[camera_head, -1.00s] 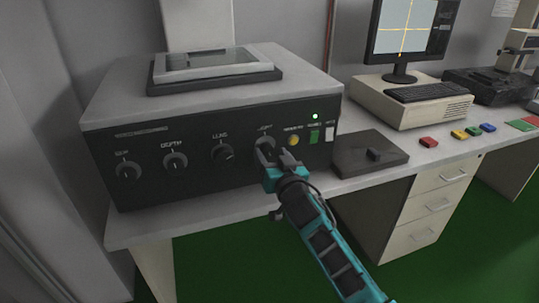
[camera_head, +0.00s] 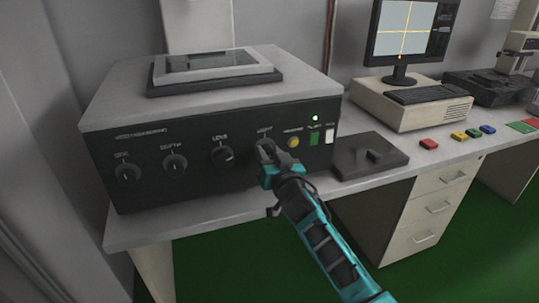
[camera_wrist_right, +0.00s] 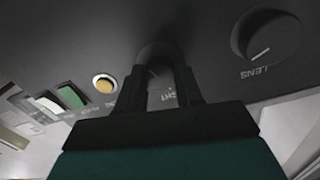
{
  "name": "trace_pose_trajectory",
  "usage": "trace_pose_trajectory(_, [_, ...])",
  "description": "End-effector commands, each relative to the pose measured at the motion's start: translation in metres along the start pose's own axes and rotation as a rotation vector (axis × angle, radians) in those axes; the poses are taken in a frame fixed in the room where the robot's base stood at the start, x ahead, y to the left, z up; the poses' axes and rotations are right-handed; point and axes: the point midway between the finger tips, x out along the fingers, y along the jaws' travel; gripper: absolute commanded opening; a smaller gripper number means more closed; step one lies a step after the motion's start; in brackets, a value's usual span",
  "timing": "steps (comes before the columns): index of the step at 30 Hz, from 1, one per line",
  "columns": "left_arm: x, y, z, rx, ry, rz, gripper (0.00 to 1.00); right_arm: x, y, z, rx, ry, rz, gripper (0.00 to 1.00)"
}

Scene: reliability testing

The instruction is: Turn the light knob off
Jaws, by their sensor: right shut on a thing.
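The light knob (camera_wrist_right: 160,55) is the rightmost of the dark round knobs on the black front panel of the grey machine (camera_head: 290,70). My right gripper (camera_head: 265,148) is shut on it, and its fingers hide most of the knob in the head view. In the right wrist view the two dark fingers (camera_wrist_right: 160,85) straddle the knob at the panel, with part of the "LIGHT" label showing between them. How far the knob is turned cannot be made out. My left gripper is not in view.
The lens knob (camera_head: 222,156) sits left of my gripper. A dark box (camera_head: 365,160) lies on the desk beside the machine.

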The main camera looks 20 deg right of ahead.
Motion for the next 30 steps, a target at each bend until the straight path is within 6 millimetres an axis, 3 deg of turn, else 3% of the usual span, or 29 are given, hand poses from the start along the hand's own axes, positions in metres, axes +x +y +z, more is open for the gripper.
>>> trace_pose_trajectory(4, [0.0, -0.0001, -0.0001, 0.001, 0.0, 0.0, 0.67, -0.0002, -0.0002, 0.0002, 0.0, 0.0, -0.001, 0.05])
trace_pose_trajectory(14, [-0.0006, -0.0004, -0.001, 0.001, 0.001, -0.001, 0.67, -0.0001, -0.0003, 0.0, -0.058, 0.0, -0.001, 0.05])
trace_pose_trajectory(30, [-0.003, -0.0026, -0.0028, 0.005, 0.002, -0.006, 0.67, 0.0, -0.0002, -0.0005, -0.5, 0.0, 0.0, 0.05])
